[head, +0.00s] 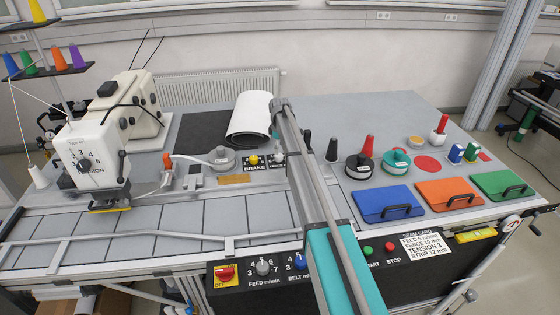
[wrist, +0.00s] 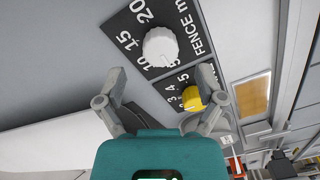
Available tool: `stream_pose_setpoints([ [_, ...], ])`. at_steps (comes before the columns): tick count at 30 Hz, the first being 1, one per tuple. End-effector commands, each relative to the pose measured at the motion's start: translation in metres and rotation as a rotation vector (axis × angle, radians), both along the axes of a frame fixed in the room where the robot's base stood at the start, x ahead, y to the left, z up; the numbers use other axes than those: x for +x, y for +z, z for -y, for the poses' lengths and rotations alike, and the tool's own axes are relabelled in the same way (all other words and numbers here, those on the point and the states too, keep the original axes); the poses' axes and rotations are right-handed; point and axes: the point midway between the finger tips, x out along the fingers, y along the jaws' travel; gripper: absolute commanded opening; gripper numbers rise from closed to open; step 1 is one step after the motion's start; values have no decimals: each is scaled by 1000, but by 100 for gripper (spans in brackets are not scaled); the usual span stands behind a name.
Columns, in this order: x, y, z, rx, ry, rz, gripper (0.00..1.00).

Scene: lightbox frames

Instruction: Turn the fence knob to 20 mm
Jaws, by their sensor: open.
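The white fence knob (wrist: 160,47) sits on a black plate marked 10, 15, 20 and "FENCE m…" in the wrist view. I cannot make out which number its pointer faces. My gripper (wrist: 162,76) is open and empty, its two fingers spread toward the plate with the knob ahead of the gap between them, not visibly touching it. In the head view the black fence plate (head: 279,160) shows partly beside my arm, right of the brake plate.
The yellow brake knob (wrist: 192,98) is close by my right finger. A rolled white sheet (head: 250,118) lies on the table behind. A seam card (head: 425,245) reads "FENCE 10 mm". Blue (head: 386,203), orange (head: 448,193) and green (head: 502,185) lids lie to the right.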

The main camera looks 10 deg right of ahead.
Motion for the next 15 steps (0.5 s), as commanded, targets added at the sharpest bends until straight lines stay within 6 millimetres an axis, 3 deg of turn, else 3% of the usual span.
stream_pose_setpoints([
  [15, -1, -40, -1, 0, 1, 0, 88],
])
